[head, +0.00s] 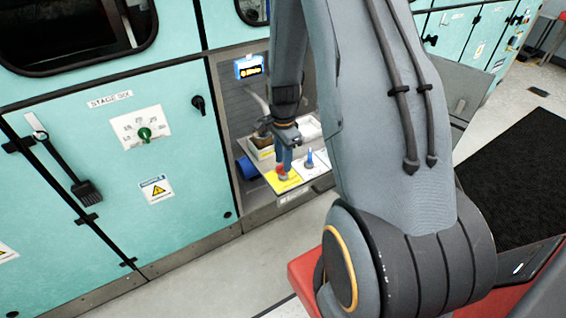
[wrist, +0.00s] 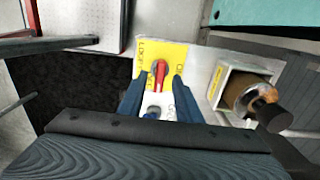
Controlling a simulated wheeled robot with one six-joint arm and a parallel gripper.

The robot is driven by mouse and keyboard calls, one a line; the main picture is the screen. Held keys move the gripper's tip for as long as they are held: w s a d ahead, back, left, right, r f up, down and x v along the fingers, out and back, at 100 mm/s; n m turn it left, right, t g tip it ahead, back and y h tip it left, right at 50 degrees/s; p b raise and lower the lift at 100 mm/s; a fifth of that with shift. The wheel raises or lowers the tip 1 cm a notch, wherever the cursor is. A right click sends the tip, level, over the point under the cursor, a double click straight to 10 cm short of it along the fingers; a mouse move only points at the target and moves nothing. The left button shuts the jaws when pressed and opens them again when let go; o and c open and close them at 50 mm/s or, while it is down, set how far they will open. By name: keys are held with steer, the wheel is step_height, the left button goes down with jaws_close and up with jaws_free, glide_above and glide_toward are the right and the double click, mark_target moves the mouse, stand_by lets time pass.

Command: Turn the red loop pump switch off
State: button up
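The red loop pump switch (wrist: 161,72) stands on a yellow label plate (wrist: 179,55), which has partly legible lettering along its sides. In the wrist view its handle lies roughly along the picture's vertical. In the head view the red switch (head: 282,171) shows just below my gripper (head: 285,160). In the wrist view my gripper (wrist: 157,84) is open, with its two blue-grey fingers apart and the red switch between and just beyond their tips. I cannot tell whether either finger touches it.
A blue switch (wrist: 153,112) on a white plate sits beside the red one; it also shows in the head view (head: 309,157). A pale box (wrist: 230,82) holding a dark-ended cylinder (wrist: 268,113) stands close at the right. Grey recess walls and teal cabinets (head: 70,110) surround the shelf.

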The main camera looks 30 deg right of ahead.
step_height(320, 180, up, 6)
steer(key=shift+r+b, duration=0.25)
steer(key=shift+b, duration=0.35)
steer(key=shift+a+r, duration=0.1)
steer(key=shift+r, duration=0.05)
steer(key=s+a+r+n+t, duration=0.1)
steer(key=s+a+r+n, duration=0.9)
steer(key=s+a+n, duration=0.4)
steer(key=n, duration=0.3)
steer(key=shift+s+r+n, duration=0.2)
steer(key=shift+s+n, duration=0.1)
steer(key=shift+n, duration=0.1)
steer(key=shift+a, duration=0.1)
